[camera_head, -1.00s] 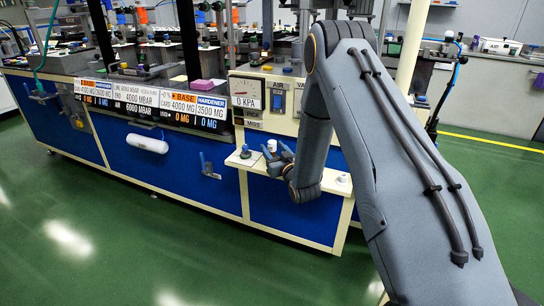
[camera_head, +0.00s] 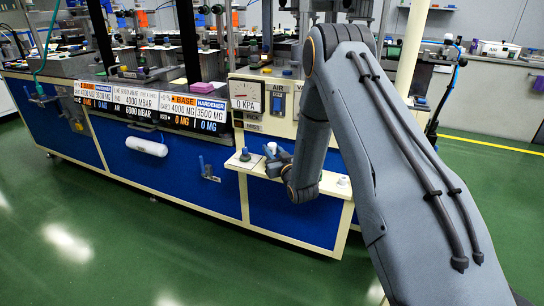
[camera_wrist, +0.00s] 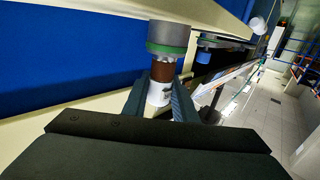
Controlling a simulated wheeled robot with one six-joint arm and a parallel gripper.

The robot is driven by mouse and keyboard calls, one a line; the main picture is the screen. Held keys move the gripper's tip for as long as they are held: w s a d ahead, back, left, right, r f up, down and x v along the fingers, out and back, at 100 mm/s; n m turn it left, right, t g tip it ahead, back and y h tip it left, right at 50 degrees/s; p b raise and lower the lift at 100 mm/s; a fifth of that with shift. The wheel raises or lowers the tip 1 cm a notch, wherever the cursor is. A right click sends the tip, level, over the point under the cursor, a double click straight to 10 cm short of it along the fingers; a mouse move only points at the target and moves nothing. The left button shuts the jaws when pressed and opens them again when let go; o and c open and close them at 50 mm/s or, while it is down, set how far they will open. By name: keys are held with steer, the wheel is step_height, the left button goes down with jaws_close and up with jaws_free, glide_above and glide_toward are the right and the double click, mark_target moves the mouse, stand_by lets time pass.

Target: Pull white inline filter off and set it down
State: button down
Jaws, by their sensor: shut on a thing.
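In the wrist view my gripper (camera_wrist: 158,98) is shut on a small white cylinder (camera_wrist: 158,93), which looks like the white inline filter. A brown section (camera_wrist: 162,70) and a grey cylinder (camera_wrist: 168,34) with a green ring are in line above it. I cannot tell whether these are joined to it. In the head view my gripper (camera_head: 281,161) is at the small cream shelf on the bench front, partly hidden by my arm. A white piece (camera_head: 271,148) shows just beside its fingers; I cannot tell if it is the held part.
A blue-grey knob (camera_head: 245,154) stands at the left of the cream shelf (camera_head: 236,163), and a small white piece (camera_head: 343,181) lies at its right end. A white horizontal cylinder (camera_head: 146,146) is mounted on the blue bench front. The green floor (camera_head: 110,230) before the bench is clear.

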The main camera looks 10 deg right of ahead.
mark_target(272, 144)
steer(key=shift+r, duration=0.1)
steer(key=shift+r+p, duration=0.35)
steer(key=shift+r, duration=0.15)
steer(key=shift+r+p, duration=1.15)
steer(key=shift+r, duration=0.7)
steer(key=shift+r+p, duration=1.05)
steer(key=shift+r, duration=0.8)
